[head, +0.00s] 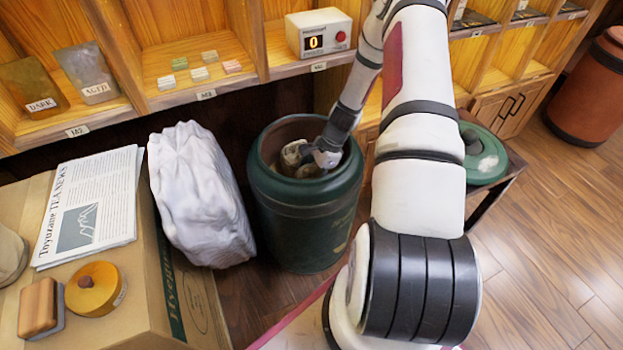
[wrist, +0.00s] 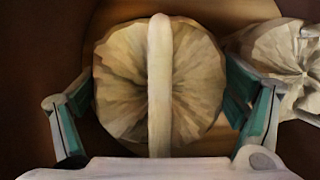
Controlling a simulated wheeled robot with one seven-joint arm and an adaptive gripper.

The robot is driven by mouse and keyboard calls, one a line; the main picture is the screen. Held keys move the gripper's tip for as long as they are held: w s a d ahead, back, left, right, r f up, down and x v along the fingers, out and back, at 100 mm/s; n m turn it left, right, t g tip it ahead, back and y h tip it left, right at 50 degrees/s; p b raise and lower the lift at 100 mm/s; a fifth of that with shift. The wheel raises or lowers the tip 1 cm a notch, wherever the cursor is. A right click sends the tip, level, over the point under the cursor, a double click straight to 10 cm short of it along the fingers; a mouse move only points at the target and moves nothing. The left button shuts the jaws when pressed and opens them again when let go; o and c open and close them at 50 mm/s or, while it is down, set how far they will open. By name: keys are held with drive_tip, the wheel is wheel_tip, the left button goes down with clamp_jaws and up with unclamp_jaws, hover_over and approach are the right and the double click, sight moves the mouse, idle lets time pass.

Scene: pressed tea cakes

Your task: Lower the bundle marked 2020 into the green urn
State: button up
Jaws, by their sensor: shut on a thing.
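The green urn (head: 308,228) stands open on the floor, left of my arm. My gripper (head: 322,158) reaches down inside its mouth. In the wrist view my gripper (wrist: 160,97) is shut on a round, pleated, paper-wrapped bundle (wrist: 118,82), one finger at each side. A pale strip runs across the middle of this bundle. No 2020 mark is readable on it. A second pleated bundle (wrist: 282,52) is close on the right in the wrist view. Pale wrapped shapes (head: 294,153) show inside the urn in the head view, partly hidden by my gripper.
A white sack (head: 200,195) stands close left of the urn. A cardboard box (head: 165,275) bears a newspaper (head: 88,205). Wooden shelves (head: 190,97) with a counter box (head: 318,33) reading 0 are behind. A green lid (head: 484,160) lies on a stand at right.

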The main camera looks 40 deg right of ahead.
sight(309, 165)
drive_tip(key=shift+f, duration=0.45)
idle(0.3)
drive_tip(key=o, duration=1.5)
drive_tip(key=shift+c, duration=0.2)
wheel_tip(309, 165, up, 10)
